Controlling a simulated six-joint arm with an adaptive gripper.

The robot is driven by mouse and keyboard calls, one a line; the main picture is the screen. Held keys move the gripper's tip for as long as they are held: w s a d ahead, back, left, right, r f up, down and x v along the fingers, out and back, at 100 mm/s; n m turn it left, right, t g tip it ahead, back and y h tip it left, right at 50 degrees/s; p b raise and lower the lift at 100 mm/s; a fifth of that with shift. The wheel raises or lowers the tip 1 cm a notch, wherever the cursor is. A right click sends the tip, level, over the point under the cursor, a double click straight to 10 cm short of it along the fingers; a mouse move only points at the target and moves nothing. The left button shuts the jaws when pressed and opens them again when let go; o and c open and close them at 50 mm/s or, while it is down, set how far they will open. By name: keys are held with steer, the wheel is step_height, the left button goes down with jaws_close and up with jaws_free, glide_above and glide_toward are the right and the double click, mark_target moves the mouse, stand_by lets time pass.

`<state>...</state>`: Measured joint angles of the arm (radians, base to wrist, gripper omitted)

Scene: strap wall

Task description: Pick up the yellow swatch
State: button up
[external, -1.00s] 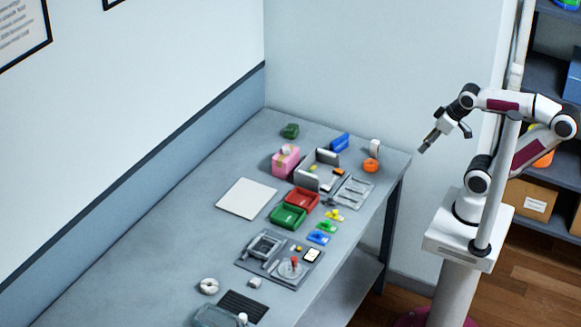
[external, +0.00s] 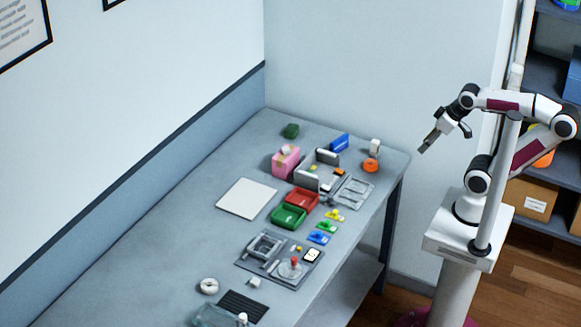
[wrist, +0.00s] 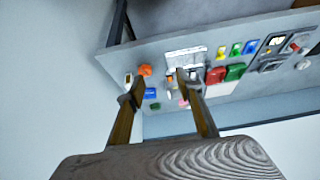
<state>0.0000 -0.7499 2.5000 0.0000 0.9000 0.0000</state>
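The likely yellow swatch (external: 334,215) is a small yellow piece on the table, right of the red tray, in a row with a green piece (external: 327,227) and a blue piece (external: 319,238). In the wrist view the yellow piece (wrist: 221,52) lies beyond and right of my fingers, beside the green and blue ones. Its exact shape is too small to tell. My gripper (external: 445,142) is raised in the air off the table's right end, well away from it. In the wrist view my gripper (wrist: 158,87) has its fingers spread, with nothing between them.
A red tray (external: 303,199) and a green tray (external: 288,215) lie left of the row. A pink box (external: 286,161), a grey rack, an orange roll (external: 371,166) and a blue block (external: 340,142) stand farther back. A white sheet (external: 246,199) lies left. The left table surface is clear.

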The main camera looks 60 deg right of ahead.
mark_target(354, 225)
steer(key=shift+w, duration=0.1)
steer(key=shift+c, duration=0.6)
